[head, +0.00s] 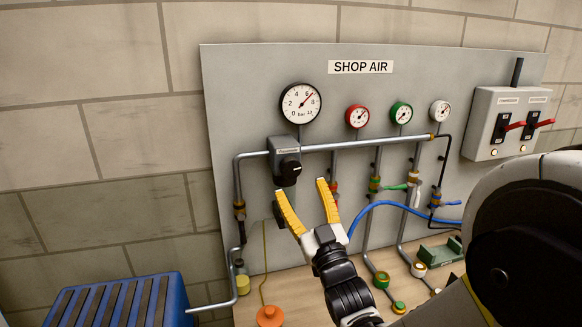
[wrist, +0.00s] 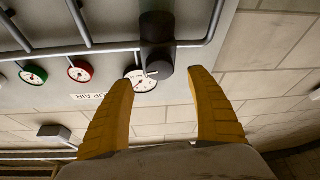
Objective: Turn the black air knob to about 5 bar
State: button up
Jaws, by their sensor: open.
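The black air knob (head: 290,168) sits on the front of a dark grey regulator (head: 283,146) on the grey panel. The large white bar gauge (head: 301,103) is above it; its red needle points up and right, roughly at 6 to 7. My gripper (head: 301,187) is open, with yellow fingers in front of and just below the knob. In the wrist view, the knob (wrist: 159,68) shows between and beyond the fingertips (wrist: 160,80). The fingers appear apart from it. There the knob partly hides the gauge (wrist: 141,82).
Red (head: 357,116), green (head: 401,113) and white (head: 440,111) small gauges line the panel to the right. Grey pipes (head: 350,144) and a blue hose (head: 385,205) run across it. A switch box (head: 505,122) is far right. A blue slatted box (head: 125,300) stands lower left.

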aim_at(293, 172)
jog(key=x, duration=0.7)
jog(key=shift+w+a+r, duration=0.1)
jog(key=shift+w, duration=0.15)
jog(key=c, duration=1.2)
